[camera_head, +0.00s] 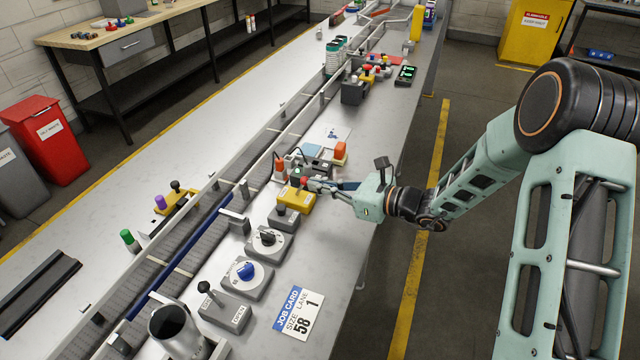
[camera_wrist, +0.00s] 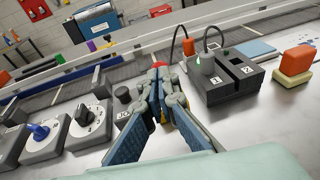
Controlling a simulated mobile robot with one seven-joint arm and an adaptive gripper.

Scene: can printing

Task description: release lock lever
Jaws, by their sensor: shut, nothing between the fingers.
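A yellow unit (camera_head: 294,200) with a red-topped lever stands beside the conveyor in the head view. I take it for the lock lever, though its label cannot be read. My gripper (camera_head: 308,184) reaches in from the right, with its fingertips right at the red top. In the wrist view my gripper (camera_wrist: 160,78) is shut and empty. The red tip (camera_wrist: 159,64) shows just beyond the fingertips, and a little yellow shows behind the fingers. The fingers hide most of the unit, and I cannot tell whether they touch the lever.
A black-knobbed grey box (camera_head: 283,218), a black dial (camera_head: 268,240), a blue dial (camera_head: 247,271) and a lever box (camera_head: 222,307) stand nearer. A dark two-slot block (camera_wrist: 222,78) and an orange-topped block (camera_wrist: 297,62) stand right of my gripper. The conveyor (camera_head: 205,225) runs behind.

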